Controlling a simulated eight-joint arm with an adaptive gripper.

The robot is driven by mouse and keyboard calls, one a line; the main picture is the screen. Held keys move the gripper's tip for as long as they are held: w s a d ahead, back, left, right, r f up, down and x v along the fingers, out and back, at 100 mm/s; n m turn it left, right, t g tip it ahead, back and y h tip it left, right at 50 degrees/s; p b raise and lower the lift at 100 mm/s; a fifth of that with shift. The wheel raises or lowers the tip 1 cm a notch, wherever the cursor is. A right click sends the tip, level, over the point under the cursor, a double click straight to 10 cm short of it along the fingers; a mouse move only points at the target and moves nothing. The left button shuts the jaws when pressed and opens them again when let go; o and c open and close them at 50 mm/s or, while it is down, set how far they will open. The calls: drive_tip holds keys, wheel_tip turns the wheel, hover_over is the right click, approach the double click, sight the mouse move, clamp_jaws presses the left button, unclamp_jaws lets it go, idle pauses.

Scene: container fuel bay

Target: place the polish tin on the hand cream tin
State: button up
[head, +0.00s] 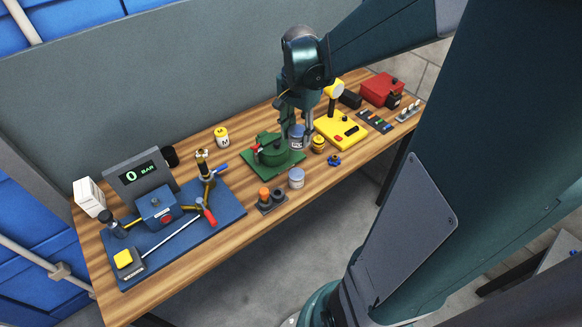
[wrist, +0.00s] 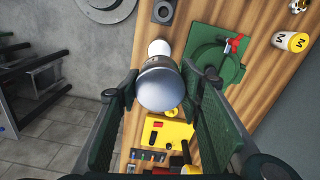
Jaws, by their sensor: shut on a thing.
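My gripper (head: 297,128) is shut on a blue-grey tin (head: 297,132), which I take for the polish tin, held near the green vise. In the wrist view the held tin (wrist: 160,88) shows its rounded grey top between the two fingertips (wrist: 160,80). A second blue-grey tin with a pale top (head: 296,178), likely the hand cream tin, stands upright on the bench, in front of the vise. In the wrist view a white tin top (wrist: 158,47) shows partly behind the held tin; the two look apart in the head view. Labels are too small to read.
A holder with orange and dark pieces (head: 270,202) is near the second tin. A blue mat (head: 180,240) carries gauge parts.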

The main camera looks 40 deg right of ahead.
hover_over(297, 174)
drive_tip(key=shift+w+f, duration=0.1)
drive_tip(key=shift+f, duration=2.4)
drive_tip(key=shift+f, duration=0.15)
drive_tip(key=shift+f, duration=2.8)
drive_tip(key=shift+f, duration=2.05)
drive_tip(key=shift+f+b, duration=0.2)
drive_tip(key=shift+b, duration=0.15)
drive_tip(key=o, duration=1)
drive_tip(key=shift+c, duration=0.2)
drive_tip(key=shift+r, duration=0.25)
